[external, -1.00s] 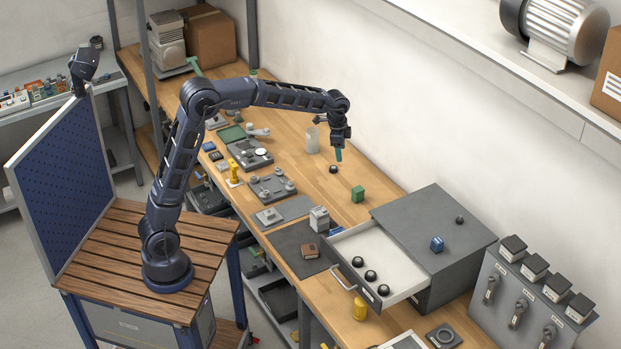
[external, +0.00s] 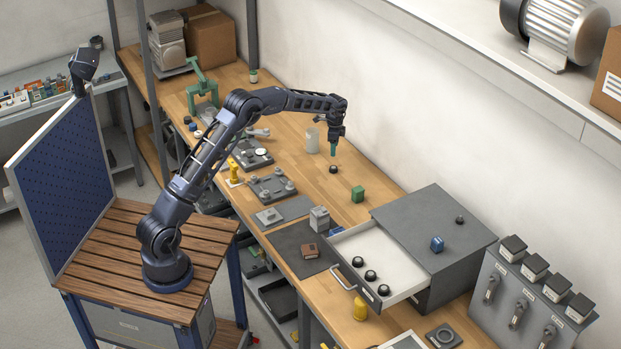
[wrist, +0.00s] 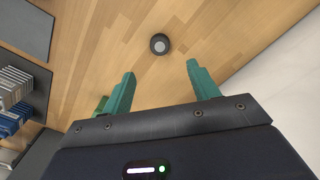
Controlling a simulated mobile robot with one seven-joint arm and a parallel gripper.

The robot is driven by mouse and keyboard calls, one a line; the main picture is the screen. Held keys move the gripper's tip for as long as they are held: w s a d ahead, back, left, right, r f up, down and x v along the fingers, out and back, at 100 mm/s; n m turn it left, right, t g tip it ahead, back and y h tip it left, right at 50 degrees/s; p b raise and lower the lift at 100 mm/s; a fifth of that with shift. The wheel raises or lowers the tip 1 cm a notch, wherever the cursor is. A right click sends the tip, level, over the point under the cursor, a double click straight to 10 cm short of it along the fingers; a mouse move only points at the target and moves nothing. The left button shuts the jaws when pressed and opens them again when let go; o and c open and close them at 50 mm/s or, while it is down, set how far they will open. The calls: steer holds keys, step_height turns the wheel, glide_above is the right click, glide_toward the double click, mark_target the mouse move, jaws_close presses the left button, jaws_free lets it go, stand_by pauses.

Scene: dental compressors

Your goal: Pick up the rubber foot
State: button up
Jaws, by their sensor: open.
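A small black round rubber foot (external: 333,170) lies on the wooden bench near the back wall. In the wrist view the rubber foot (wrist: 160,44) shows as a dark disc with a grey centre, ahead of and between the two green fingertips. My gripper (external: 334,152) points down just above it; in the wrist view my gripper (wrist: 160,70) is open with nothing between its fingers. Several similar black feet (external: 370,275) sit in the open drawer, and one (external: 459,220) lies on top of the grey cabinet.
A clear cup (external: 312,141) stands left of the gripper. A green block (external: 358,194) lies in front of the foot, towards the grey cabinet (external: 440,250) with its drawer (external: 350,245) pulled out. The wall (wrist: 290,90) rises close on the right in the wrist view.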

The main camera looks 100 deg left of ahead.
mark_target(333, 167)
step_height(333, 167, down, 11)
steer(key=shift+r, duration=0.2)
steer(key=c, duration=1.1)
